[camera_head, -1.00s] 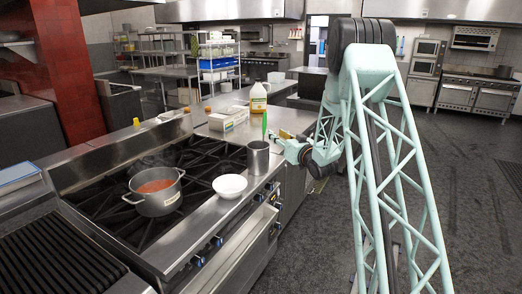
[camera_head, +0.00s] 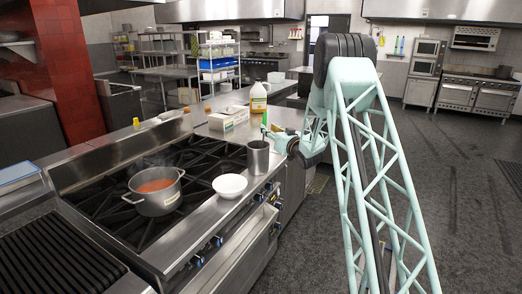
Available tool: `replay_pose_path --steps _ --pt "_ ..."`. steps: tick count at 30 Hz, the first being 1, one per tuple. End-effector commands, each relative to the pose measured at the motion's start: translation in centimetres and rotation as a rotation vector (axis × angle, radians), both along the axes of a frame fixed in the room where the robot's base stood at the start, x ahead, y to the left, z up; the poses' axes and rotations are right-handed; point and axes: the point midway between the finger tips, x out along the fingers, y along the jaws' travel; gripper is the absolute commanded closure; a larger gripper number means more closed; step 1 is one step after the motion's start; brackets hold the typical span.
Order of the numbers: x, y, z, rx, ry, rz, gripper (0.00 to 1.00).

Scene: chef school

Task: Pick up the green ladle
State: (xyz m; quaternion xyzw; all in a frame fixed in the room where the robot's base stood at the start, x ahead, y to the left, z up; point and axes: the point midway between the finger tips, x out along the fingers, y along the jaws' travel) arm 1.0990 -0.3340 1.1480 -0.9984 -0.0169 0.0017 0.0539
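The green ladle (camera_head: 264,118) stands upright in a metal cup (camera_head: 258,160). Only a small part of its green handle shows above the cup. The cup stands on the stove's front edge. My gripper (camera_head: 267,131) is at the handle, just above the cup's rim, reaching in from the right. It is small and partly merges with the handle and my arm, so I cannot tell whether its fingers touch or close on the ladle.
A white bowl (camera_head: 229,186) stands left of the cup on the stove edge. A pot of red soup (camera_head: 156,190) sits on the burners. The floor at right is clear.

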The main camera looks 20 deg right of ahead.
Motion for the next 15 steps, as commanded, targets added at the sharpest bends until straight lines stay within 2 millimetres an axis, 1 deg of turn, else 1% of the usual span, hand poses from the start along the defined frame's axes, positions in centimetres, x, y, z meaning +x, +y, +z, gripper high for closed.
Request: replay_pose_path --steps 3,15 --pt "0.31 0.02 0.09 0.0 -0.001 0.0 0.72" --pt "0.54 0.05 0.11 -0.001 -0.002 0.0 0.72"
